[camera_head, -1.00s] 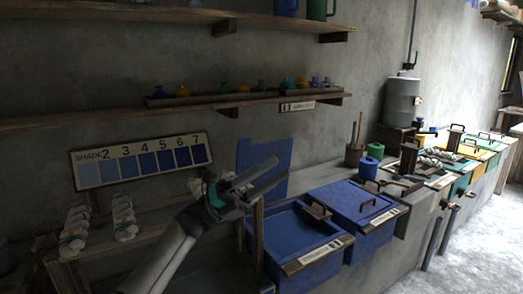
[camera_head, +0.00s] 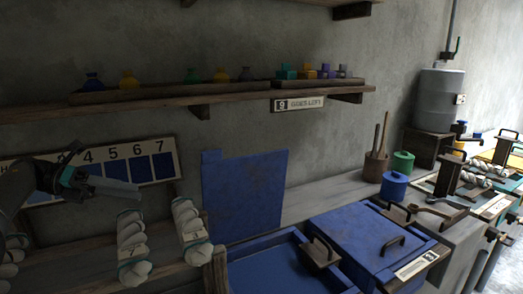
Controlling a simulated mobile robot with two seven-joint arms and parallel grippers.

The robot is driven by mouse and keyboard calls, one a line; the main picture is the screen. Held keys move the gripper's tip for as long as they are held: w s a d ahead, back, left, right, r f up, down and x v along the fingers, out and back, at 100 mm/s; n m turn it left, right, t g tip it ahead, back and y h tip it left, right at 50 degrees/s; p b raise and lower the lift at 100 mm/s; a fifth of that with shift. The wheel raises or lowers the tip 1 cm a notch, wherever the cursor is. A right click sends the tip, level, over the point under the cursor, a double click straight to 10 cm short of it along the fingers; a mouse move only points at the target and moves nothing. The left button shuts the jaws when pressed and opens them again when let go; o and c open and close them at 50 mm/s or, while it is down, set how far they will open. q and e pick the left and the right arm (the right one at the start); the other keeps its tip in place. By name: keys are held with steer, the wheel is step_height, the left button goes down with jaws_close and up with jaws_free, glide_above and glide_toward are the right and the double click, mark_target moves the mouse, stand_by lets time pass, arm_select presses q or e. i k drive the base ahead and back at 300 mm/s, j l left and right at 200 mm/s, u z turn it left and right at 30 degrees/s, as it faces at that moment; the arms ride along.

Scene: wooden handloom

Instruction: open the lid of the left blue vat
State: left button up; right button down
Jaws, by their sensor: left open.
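The left blue vat (camera_head: 282,266) is at the bottom centre, cut off by the lower edge. Its front part looks like a sunken blue surface inside a rim. A flat blue panel (camera_head: 244,195) stands upright against the wall behind it and looks like its raised lid. The blue vat to the right has a flat, shut lid (camera_head: 362,232). My left gripper (camera_head: 122,188) is at the far left in front of the shade board, open and empty, well away from the panel. My right gripper is not in view.
A shade board (camera_head: 158,167) hangs on the wall behind my left gripper. White yarn skeins (camera_head: 190,230) hang on a rail below it. A shelf (camera_head: 190,98) with small bottles runs above. Blue (camera_head: 395,186) and green (camera_head: 403,162) pots stand right of the vats.

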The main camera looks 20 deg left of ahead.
mark_target(243, 197)
steer(key=i, duration=0.85)
